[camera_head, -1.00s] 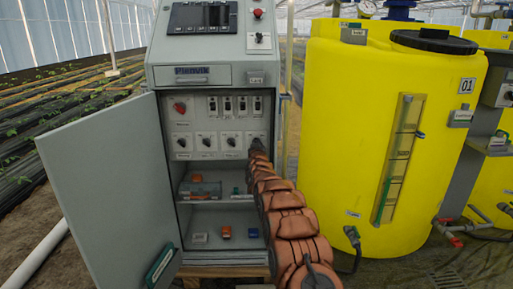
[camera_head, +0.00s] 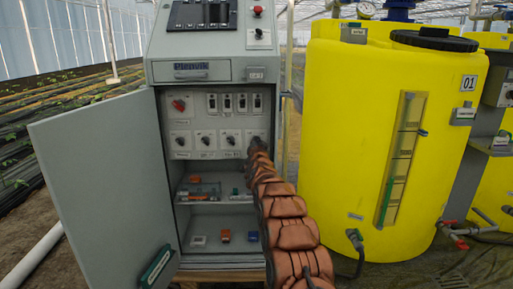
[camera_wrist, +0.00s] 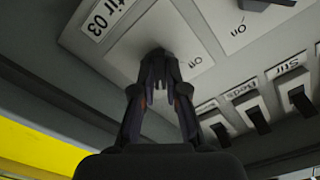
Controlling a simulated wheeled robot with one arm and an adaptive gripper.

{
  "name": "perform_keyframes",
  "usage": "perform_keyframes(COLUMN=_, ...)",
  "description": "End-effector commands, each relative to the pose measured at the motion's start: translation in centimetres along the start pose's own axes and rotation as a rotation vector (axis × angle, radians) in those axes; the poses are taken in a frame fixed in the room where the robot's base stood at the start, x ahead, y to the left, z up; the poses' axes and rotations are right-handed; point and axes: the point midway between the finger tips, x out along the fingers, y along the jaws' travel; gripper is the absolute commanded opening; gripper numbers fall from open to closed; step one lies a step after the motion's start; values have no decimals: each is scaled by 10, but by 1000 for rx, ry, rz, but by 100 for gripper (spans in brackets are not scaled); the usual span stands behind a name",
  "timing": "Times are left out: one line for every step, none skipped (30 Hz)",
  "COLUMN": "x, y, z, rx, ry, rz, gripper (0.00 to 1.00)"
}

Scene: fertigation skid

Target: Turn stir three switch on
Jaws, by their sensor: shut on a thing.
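The stir three switch (camera_wrist: 159,51) is a dark rotary knob on a light plate. The partly cut-off label "tir 03" (camera_wrist: 101,19) sits beside it in the wrist view, which shows the panel upside down. My gripper (camera_wrist: 160,62) is shut on this knob, its two dark fingers meeting around it. The fingers hide most of the knob, so I cannot tell its turned position. In the head view my gripper (camera_head: 257,147) reaches the right end of the lower row of knobs and covers that switch.
The grey cabinet door (camera_head: 100,185) stands open at left. A red knob (camera_head: 180,105) and several rocker switches (camera_head: 227,103) are above the knob row. Shelves below hold small parts. A yellow tank (camera_head: 345,135) stands close on the right.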

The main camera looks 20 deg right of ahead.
Motion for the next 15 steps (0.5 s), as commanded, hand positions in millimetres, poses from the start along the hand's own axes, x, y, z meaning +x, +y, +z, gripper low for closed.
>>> perform_keyframes(x=0, y=0, z=3, rx=23, ry=-2, rz=-1, gripper=0)
perform_keyframes(x=0, y=0, z=2, rx=36, ry=-2, rz=-1, gripper=0)
perform_keyframes(x=0, y=0, z=2, rx=52, ry=-2, rz=-1, gripper=0)
perform_keyframes(x=0, y=0, z=2, rx=63, ry=-1, rz=-1, gripper=0)
perform_keyframes(x=0, y=0, z=2, rx=74, ry=-1, rz=0, gripper=0)
perform_keyframes(x=0, y=0, z=2, rx=84, ry=-1, rz=0, gripper=0)
perform_keyframes(x=0, y=0, z=2, rx=91, ry=-1, rz=0, gripper=0)
perform_keyframes(x=0, y=0, z=2, rx=97, ry=-1, rz=0, gripper=0)
perform_keyframes(x=0, y=0, z=2, rx=104, ry=-1, rz=0, gripper=0)
perform_keyframes(x=0, y=0, z=1, rx=108, ry=-1, rz=0, gripper=0)
perform_keyframes(x=0, y=0, z=1, rx=112, ry=-1, rz=-1, gripper=0)
perform_keyframes(x=0, y=0, z=1, rx=116, ry=0, rz=0, gripper=0)
perform_keyframes(x=0, y=0, z=1, rx=118, ry=0, rz=0, gripper=0)
perform_keyframes(x=0, y=0, z=1, rx=119, ry=0, rz=0, gripper=0)
perform_keyframes(x=0, y=0, z=1, rx=120, ry=0, rz=0, gripper=0)
